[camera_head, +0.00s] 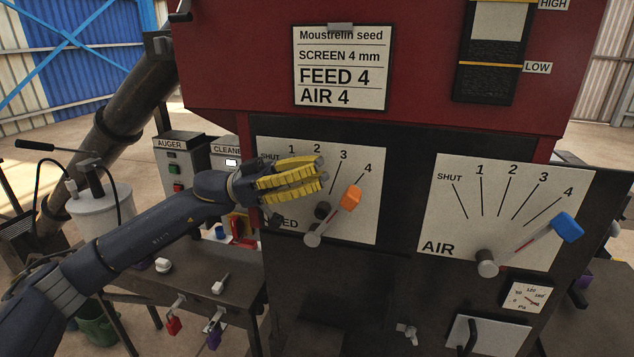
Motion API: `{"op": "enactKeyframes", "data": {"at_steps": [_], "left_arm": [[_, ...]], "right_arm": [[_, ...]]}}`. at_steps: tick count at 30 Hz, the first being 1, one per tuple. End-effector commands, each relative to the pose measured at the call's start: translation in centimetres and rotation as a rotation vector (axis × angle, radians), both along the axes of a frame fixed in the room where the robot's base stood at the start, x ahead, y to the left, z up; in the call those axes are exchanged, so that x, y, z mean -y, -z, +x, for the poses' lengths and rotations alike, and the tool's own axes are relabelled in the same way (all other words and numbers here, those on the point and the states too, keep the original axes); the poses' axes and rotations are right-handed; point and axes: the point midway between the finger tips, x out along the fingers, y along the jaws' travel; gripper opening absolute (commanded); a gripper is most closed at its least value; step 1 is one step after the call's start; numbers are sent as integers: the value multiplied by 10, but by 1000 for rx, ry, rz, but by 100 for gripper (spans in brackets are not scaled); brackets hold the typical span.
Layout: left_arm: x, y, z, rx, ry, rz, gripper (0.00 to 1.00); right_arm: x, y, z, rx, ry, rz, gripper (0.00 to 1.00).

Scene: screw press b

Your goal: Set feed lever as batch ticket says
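The batch ticket (341,67) on the red panel reads Moustrelin seed, screen 4 mm, FEED 4, AIR 4. The feed lever (331,220) has an orange knob (350,198) and points up and right, toward the 4 mark on the feed plate (362,225). My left gripper (322,172) is in front of that plate, up and left of the orange knob and apart from it in the picture. My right gripper is not in view.
The air lever (530,241) with a blue knob (567,227) is at the right, on the AIR plate (450,215), turned toward 4. A gauge (527,296) is below it. A side table (190,280) with small items and hanging padlocks stands at the lower left, under my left arm.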

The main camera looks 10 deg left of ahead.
Motion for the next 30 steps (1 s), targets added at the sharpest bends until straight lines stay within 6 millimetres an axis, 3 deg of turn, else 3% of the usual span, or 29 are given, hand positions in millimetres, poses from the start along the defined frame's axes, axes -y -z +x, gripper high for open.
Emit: {"op": "enactKeyframes", "data": {"at_steps": [6,15,21,30], "left_arm": [[-41,8,8,-2,-3,1,0],[-82,17,14,-1,-1,-1,0],[-96,20,17,-1,-1,-1,0],[-98,21,17,0,1,-1,0]], "right_arm": [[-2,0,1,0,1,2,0],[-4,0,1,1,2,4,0],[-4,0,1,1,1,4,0],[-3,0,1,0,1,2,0]]}}
